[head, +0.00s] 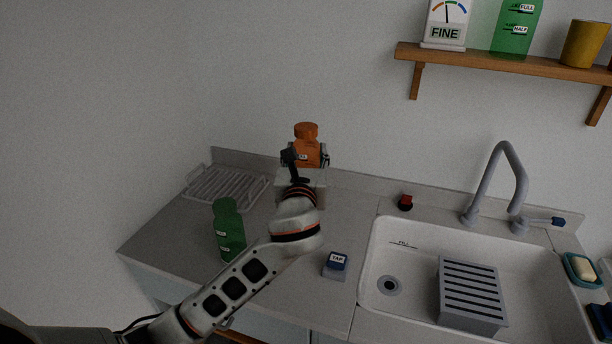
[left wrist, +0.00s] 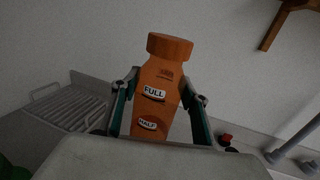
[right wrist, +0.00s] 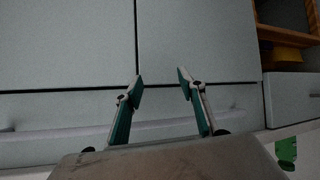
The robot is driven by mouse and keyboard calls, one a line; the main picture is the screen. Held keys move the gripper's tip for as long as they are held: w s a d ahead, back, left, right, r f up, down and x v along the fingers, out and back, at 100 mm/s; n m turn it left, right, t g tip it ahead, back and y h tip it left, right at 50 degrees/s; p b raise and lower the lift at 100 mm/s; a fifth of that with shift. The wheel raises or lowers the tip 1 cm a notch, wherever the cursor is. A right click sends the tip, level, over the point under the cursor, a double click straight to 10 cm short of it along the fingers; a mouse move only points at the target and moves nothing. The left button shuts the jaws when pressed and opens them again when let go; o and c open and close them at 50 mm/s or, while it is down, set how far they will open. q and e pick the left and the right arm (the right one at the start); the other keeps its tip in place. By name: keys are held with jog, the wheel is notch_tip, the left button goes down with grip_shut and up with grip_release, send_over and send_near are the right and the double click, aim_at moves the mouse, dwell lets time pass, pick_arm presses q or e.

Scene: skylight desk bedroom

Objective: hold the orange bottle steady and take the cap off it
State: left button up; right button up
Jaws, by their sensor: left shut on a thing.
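The orange bottle (head: 307,150) is upright at the back of the counter, with its orange cap (head: 306,130) on top. In the left wrist view the bottle (left wrist: 155,105) shows FULL and HALF labels, and its cap (left wrist: 169,46) sits on the neck. My left gripper (head: 308,159) is shut on the bottle's body, one finger on each side, below the cap. Whether the bottle's base touches the counter is hidden. My right gripper (right wrist: 158,82) is open and empty in front of pale cabinet doors, away from the bottle; the head view does not show it.
A green bottle (head: 228,230) stands at the left of the counter, near a drying rack (head: 226,187). A small block labelled TAP (head: 336,265) lies near the front. The sink (head: 408,262) with a grey faucet (head: 505,165) is to the right. A wooden shelf (head: 500,61) hangs above.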

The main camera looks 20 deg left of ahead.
aim_at(305, 134)
pick_arm(q)
notch_tip(305, 134, up, 6)
jog(key=shift+f, duration=0.1)
